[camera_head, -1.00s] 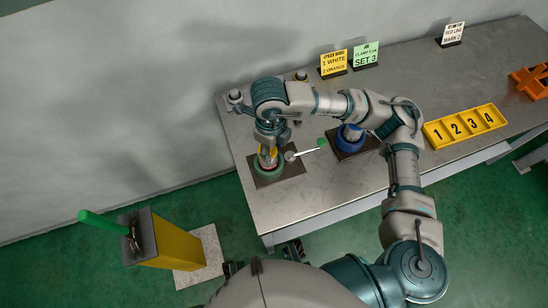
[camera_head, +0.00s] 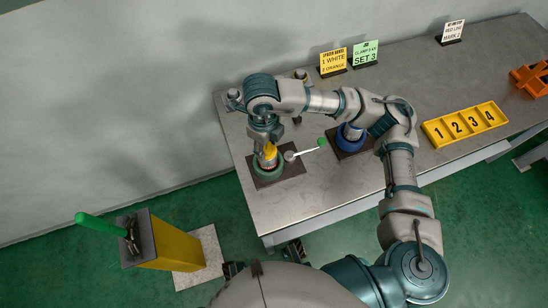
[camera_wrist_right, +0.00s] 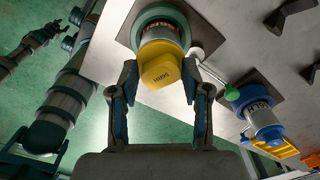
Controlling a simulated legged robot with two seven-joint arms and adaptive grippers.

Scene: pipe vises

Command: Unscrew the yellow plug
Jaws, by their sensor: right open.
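The yellow plug (camera_head: 269,151) sits on top of the pipe in the left vise with the green ring (camera_head: 258,173).
A second vise with a blue ring (camera_head: 351,142) stands to the right. A white lever with a green knob (camera_head: 321,142) lies between the vises. A yellow numbered tray (camera_head: 464,125), sign cards (camera_head: 366,55) and an orange piece (camera_head: 531,80) are farther right. A yellow post (camera_head: 173,246) stands on the floor.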

